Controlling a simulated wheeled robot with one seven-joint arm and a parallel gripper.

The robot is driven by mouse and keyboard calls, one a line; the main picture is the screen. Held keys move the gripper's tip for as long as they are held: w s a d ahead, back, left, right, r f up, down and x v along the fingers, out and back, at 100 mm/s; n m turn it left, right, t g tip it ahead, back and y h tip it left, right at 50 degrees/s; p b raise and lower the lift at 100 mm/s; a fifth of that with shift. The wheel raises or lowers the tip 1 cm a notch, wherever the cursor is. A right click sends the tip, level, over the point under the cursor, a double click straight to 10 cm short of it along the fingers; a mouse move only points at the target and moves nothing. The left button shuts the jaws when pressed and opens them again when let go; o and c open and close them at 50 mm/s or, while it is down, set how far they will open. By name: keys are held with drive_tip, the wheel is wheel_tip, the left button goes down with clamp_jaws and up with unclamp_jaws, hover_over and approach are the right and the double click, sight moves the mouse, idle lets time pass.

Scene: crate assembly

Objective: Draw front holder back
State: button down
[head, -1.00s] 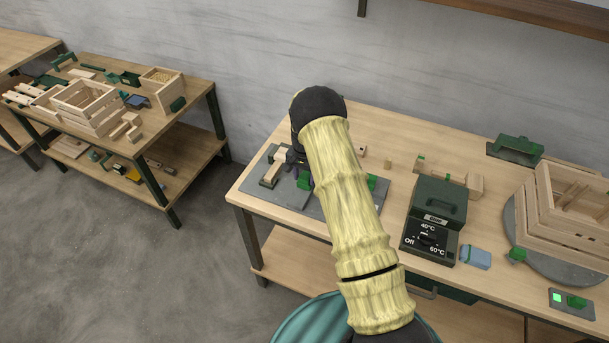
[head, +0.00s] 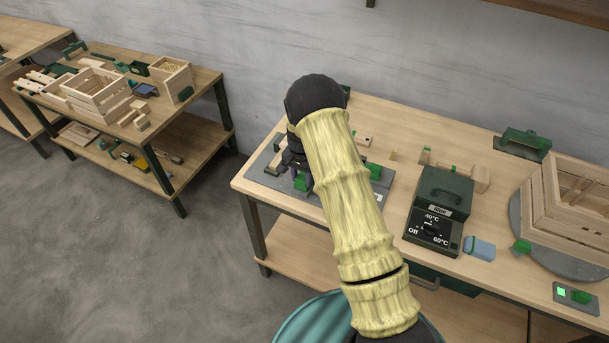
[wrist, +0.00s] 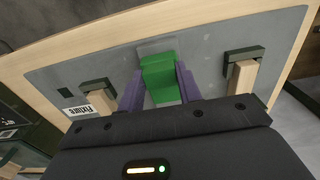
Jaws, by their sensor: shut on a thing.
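The front holder, a bright green block (wrist: 161,78), stands on the grey fixture plate (wrist: 205,68) in the wrist view. My gripper (wrist: 160,88) has its two purple fingers on either side of the block, shut on it. In the head view my gripper (head: 294,160) is low over the left part of the plate (head: 262,168), and a green block (head: 301,183) shows beside it. Two dark brackets with wooden pieces (wrist: 242,77) (wrist: 102,100) flank the block in the wrist view. My arm hides part of the plate in the head view.
Another green block (head: 375,170) sits on the right side of the plate. A dark green heater box (head: 441,205), a blue block (head: 479,247) and a wooden crate (head: 570,205) on a round plate stand to the right. A side table (head: 190,95) holds more parts.

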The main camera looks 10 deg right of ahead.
sight(301, 179)
drive_tip(key=c, duration=1)
unclamp_jaws()
drive_tip(key=shift+s+a+f, duration=0.1)
drive_tip(key=shift+s+a, duration=0.15)
drive_tip(key=shift+o, duration=0.2)
drive_tip(key=shift+w+d, duration=0.1)
drive_tip(key=shift+d, duration=0.05)
wheel_tip(301, 179, up, 18)
drive_tip(key=b, duration=0.4)
drive_tip(key=shift+f, duration=0.25)
drive_tip(key=s+d+n+t, duration=0.1)
drive_tip(key=s+d+n, duration=0.1)
drive_tip(key=s, duration=1.1)
drive_tip(key=s+d+n+t, duration=0.1)
drive_tip(key=s+n, duration=0.4)
drive_tip(key=s, duration=0.9)
drive_tip(key=shift+d+r+t, duration=0.15)
drive_tip(key=shift+d+t, duration=0.15)
drive_tip(key=shift+d, duration=0.05)
